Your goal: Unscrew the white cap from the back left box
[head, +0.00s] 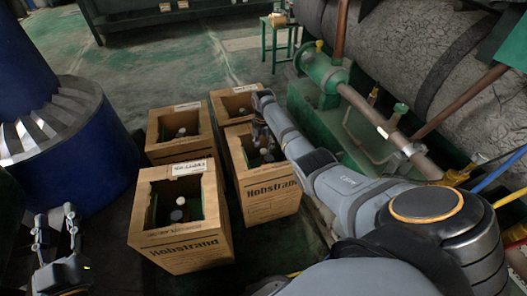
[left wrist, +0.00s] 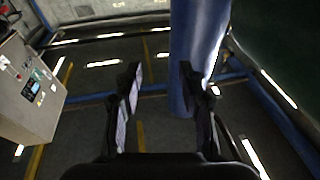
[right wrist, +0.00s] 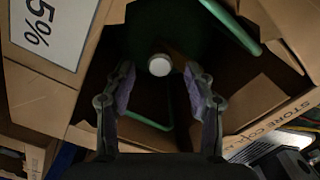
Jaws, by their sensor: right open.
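The back left box (head: 165,153) is an open cardboard carton; a pale cap (head: 181,131) shows inside it. My right gripper (head: 262,142) appears at the front right box's opening in the head view, its fingers partly hidden. In the right wrist view the right gripper (right wrist: 158,85) is open, pointing into a carton. A round white cap (right wrist: 159,65) lies just beyond and between its fingertips, with a visible gap on both sides. My left gripper (head: 55,225) is at the lower left, away from the boxes. Its fingers (left wrist: 160,75) are apart and empty.
The front left box (head: 185,255), front right box (head: 270,200) and back right box (head: 218,108) stand close around. A blue column (head: 60,150) is at the left. Green pipework (head: 325,75) and a large grey tank are at the right. Floor behind the boxes is clear.

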